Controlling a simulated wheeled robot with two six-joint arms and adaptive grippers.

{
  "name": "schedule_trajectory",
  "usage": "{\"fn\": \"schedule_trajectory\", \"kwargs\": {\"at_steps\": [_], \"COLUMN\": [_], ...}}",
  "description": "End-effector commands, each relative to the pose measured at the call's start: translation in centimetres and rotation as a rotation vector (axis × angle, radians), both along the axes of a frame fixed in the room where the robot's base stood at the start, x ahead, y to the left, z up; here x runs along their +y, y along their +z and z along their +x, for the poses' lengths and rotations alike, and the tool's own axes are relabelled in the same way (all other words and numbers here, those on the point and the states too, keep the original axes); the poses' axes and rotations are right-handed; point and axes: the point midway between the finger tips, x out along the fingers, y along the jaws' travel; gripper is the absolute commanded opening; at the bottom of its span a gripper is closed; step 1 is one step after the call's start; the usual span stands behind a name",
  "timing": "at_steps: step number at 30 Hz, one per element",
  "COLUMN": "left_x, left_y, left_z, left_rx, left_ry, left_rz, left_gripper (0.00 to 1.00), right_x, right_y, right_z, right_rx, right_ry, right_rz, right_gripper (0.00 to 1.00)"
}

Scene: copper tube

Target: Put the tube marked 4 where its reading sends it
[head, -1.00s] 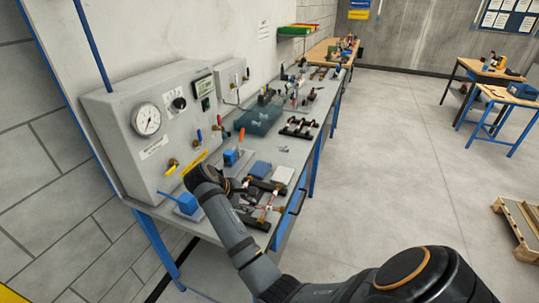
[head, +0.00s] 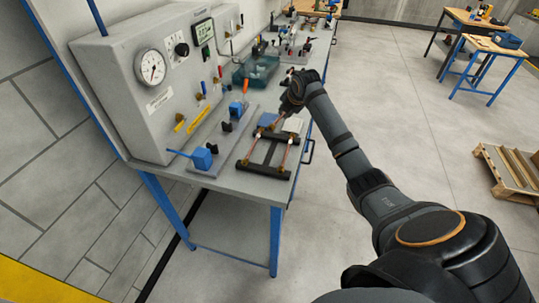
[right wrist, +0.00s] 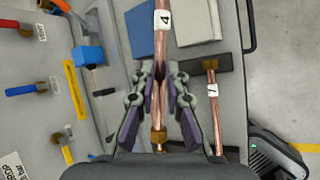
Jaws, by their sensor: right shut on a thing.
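My right gripper (right wrist: 160,78) is shut on a copper tube marked 4 (right wrist: 162,40), whose white label shows just beyond the fingertips. In the head view the gripper (head: 291,100) is at the far end of a black rack (head: 262,168) on the bench. Copper shows below it (head: 279,123), towards the rack. I cannot tell whether the tube is clear of the rack. A second copper tube (right wrist: 212,105), with a white label that may read 1 or 7, lies beside it on the right. My left gripper is not in view.
A grey test panel with a round gauge (head: 150,67) stands along the wall. A blue clamp block (head: 202,158) is left of the rack. Blue and pale pads lie past the rack, and a teal bin (head: 256,70) is farther back.

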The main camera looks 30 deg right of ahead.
Motion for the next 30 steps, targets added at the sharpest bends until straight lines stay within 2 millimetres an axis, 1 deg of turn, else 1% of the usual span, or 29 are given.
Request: {"fn": "schedule_trajectory", "kwargs": {"at_steps": [1,4,7,11,14,20,21,23,24,27,30], "left_x": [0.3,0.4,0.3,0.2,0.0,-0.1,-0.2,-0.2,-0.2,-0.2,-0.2], "left_y": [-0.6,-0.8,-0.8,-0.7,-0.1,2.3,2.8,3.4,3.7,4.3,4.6], "left_z": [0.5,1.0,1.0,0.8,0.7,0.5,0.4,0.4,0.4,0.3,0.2], "left_rx": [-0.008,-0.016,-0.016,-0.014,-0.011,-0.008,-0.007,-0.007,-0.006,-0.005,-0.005], "left_ry": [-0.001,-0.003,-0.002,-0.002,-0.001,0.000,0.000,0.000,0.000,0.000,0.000], "left_rz": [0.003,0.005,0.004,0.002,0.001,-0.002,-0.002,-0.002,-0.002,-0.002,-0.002], "left_gripper": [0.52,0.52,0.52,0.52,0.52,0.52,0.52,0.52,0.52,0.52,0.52], "right_x": [-1.7,-3.1,-3.8,-3.7,-2.5,2.6,3.8,5.2,5.8,7.2,8.0], "right_y": [1.3,3.1,4.1,4.3,3.8,1.6,1.1,0.1,-1.0,-2.9,-4.2], "right_z": [0.4,0.8,0.9,0.8,0.3,-2.1,-2.6,-3.2,-3.5,-4.1,-4.4], "right_rx": [-0.004,-0.002,0.000,0.004,0.008,0.011,0.011,0.010,0.011,0.009,0.006], "right_ry": [0.066,0.175,0.225,0.242,0.244,0.244,0.246,0.243,0.241,0.241,0.240], "right_rz": [-0.001,0.004,0.003,0.002,0.000,0.002,0.004,0.006,0.007,0.007,0.005], "right_gripper": [0.00,0.00,0.00,0.00,0.00,0.00,0.00,0.00,0.00,0.00,0.00]}}
